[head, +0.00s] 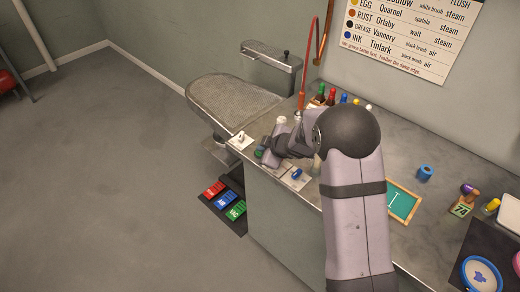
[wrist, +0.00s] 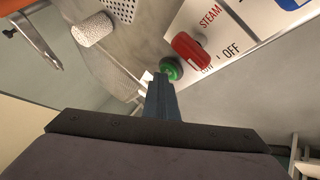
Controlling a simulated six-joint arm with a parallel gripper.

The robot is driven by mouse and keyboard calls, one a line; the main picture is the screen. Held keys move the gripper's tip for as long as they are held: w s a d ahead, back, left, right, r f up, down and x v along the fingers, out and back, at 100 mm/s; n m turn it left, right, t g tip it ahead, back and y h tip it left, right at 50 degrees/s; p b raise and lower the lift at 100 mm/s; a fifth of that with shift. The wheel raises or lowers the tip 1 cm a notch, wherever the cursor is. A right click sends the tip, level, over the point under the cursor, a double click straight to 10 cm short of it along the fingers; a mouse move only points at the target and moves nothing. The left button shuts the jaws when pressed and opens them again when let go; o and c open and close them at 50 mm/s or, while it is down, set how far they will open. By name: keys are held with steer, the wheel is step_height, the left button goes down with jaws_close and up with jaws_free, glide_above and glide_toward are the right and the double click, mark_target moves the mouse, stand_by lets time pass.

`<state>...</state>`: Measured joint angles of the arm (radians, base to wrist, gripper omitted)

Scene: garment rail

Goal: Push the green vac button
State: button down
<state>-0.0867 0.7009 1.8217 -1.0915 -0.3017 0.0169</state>
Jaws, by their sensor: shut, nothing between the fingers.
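The green button (wrist: 171,68) is a round green cap on the counter, just at my fingertips in the wrist view. Its label is partly hidden. In the head view a small green cap (head: 259,152) shows beside the end of my arm. My gripper (wrist: 161,82) is shut and empty, its narrow fingertips right up against or just short of the button; I cannot tell if they touch. In the head view my gripper (head: 268,157) points down at the counter's front left edge, partly hidden by my wrist.
A red switch (wrist: 190,49) on a white STEAM/OFF plate is close beside the button. A blue knob (head: 296,174) sits to the right. The ironing board (head: 225,103) is behind left. Red, blue and green pedals (head: 236,211) lie on the floor. Bottles (head: 331,96) stand behind.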

step_height(320, 180, up, 6)
steer(key=p, duration=0.6)
steer(key=shift+r, duration=0.1)
stand_by(0.4)
steer(key=s+d+m+h, duration=0.1)
steer(key=d, duration=0.1)
steer(key=s+d+r+m+h, duration=0.1)
steer(key=d, duration=0.1)
steer(key=s+d+r+m, duration=0.1)
steer(key=d, duration=0.1)
steer(key=shift+s+d+r+m+h, duration=0.1)
steer(key=shift+s+r+m+h, duration=0.1)
steer(key=shift+r+m+h, duration=0.15)
steer(key=s+d+r+m+g+h, duration=0.15)
steer(key=s+d+m, duration=0.25)
steer(key=s, duration=0.5)
steer(key=s+d+m+g+h, duration=0.1)
steer(key=s+d+m+g, duration=0.25)
steer(key=s, duration=0.65)
steer(key=s+a+m+g+y, duration=0.1)
steer(key=s+a+m+g, duration=0.1)
steer(key=s, duration=1.2)
steer(key=shift+m+g, duration=0.6)
